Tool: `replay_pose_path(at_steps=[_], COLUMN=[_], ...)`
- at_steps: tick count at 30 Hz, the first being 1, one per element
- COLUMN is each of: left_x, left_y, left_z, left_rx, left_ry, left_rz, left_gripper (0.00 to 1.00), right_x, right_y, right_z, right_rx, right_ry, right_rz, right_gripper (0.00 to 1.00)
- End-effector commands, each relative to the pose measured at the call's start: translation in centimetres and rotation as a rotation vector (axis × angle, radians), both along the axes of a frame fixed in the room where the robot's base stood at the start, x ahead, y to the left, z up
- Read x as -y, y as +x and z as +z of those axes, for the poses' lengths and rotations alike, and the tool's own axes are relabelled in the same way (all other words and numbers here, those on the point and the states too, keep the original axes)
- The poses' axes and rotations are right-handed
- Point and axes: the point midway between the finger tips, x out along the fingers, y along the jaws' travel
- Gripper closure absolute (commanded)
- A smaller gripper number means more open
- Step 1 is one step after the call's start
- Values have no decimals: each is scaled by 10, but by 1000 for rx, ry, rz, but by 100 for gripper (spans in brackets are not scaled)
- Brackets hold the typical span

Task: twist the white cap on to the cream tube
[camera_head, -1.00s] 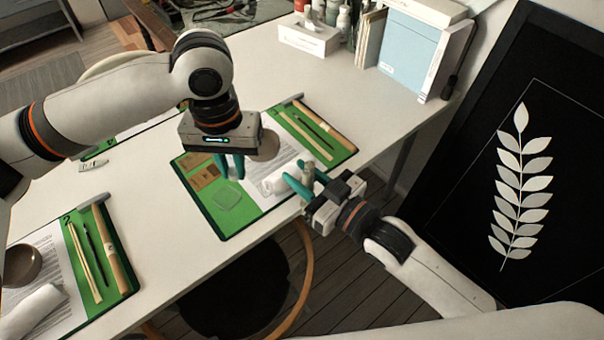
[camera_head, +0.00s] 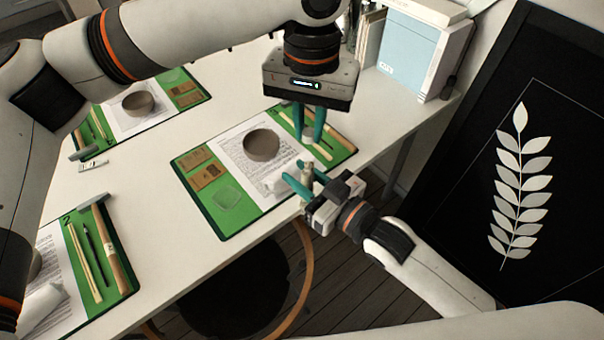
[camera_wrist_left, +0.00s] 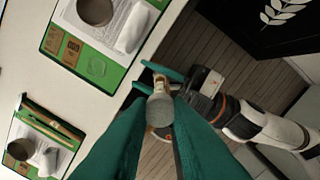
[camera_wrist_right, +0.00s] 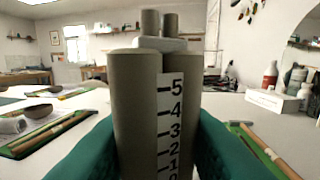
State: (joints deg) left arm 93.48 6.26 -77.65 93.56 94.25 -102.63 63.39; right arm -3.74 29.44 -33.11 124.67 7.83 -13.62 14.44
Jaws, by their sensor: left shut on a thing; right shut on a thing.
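The cream tube (camera_head: 307,170), a twin-barrelled cartridge, stands upright in my right gripper (camera_head: 305,180), which is shut on it over the table's edge. In the right wrist view the tube (camera_wrist_right: 138,105) looks grey-tan, with a number scale and two bare outlets on top. My left gripper (camera_head: 309,137) is shut on the white cap (camera_head: 308,131), above the tube and apart from it. In the left wrist view the cap (camera_wrist_left: 160,111) looks round and greyish, partly covering the tube (camera_wrist_left: 162,86) beyond it. The cap does not show in the right wrist view.
A green mat (camera_head: 246,221) holds a brown bowl (camera_head: 262,144), a white roll (camera_head: 270,186), sheets and sticks. Similar mats lie to the left. A blue box file (camera_head: 406,58) stands at the back right.

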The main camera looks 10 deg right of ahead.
Motion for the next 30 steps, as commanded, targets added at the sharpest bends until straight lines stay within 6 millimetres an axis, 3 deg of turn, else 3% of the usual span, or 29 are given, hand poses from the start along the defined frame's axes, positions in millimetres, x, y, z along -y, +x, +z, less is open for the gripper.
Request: replay_pose_path(at_steps=[15,30], left_x=[-1,-1], left_y=[0,-1], left_z=[-38,-38], left_rx=[0,1], left_ry=[0,0], left_rz=[1,1], left_gripper=[100,100], right_x=[0,0], right_y=[0,0], right_z=[0,0], right_rx=[1,1], right_ry=[1,1], right_rz=[0,0], right_gripper=[100,100])
